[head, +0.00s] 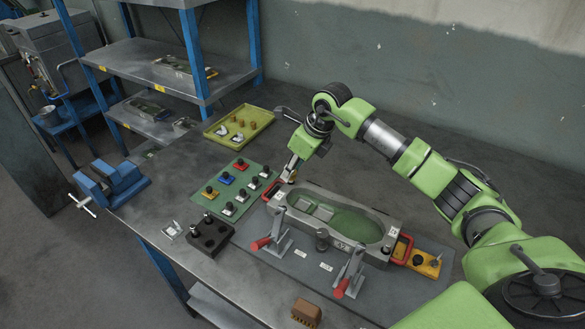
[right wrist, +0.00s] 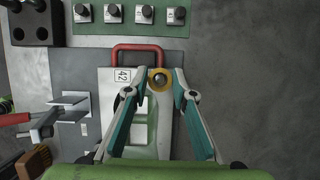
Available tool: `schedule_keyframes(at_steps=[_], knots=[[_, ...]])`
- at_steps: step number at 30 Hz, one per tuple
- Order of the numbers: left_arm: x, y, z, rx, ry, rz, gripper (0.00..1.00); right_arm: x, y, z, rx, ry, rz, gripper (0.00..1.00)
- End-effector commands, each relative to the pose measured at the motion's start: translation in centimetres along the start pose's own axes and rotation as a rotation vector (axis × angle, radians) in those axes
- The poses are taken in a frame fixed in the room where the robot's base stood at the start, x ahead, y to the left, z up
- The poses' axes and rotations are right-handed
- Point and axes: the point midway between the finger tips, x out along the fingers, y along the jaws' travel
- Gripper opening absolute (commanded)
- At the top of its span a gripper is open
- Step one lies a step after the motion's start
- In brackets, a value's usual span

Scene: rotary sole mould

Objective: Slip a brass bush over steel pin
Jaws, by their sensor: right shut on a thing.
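My right gripper (head: 288,176) is over the left end of the grey sole mould (head: 349,248). In the right wrist view its fingertips (right wrist: 160,80) are shut on a brass bush (right wrist: 153,86), a yellow ring with its hole facing the camera. Something round and greyish shows through the hole. I cannot tell whether it is the steel pin or whether the bush is around it. The bush appears over the mould's end, near the number label and the red handle (right wrist: 142,47). My left gripper is not in view.
A yellow-green tray (head: 262,116) with small brass and white pieces stands behind. A green mat (head: 223,196) holds several knobbed blocks. Two red-handled clamps (head: 263,242) stand before the mould. A blue vise (head: 110,183) and a black holed block (head: 210,236) are at left.

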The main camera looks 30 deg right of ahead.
Motion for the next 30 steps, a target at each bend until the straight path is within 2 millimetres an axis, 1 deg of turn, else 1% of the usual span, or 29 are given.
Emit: schedule_keyframes(at_steps=[4, 20, 30], knots=[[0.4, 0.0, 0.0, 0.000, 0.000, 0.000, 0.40, 0.4, -0.1, -0.1, 0.001, -0.001, -0.001, 0.03], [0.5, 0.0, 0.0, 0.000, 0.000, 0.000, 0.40, 0.5, 0.0, -0.2, 0.000, -0.001, 0.000, 0.03], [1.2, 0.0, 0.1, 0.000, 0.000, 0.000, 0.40, 1.2, 0.0, -0.5, 0.001, -0.001, -0.001, 0.03]])
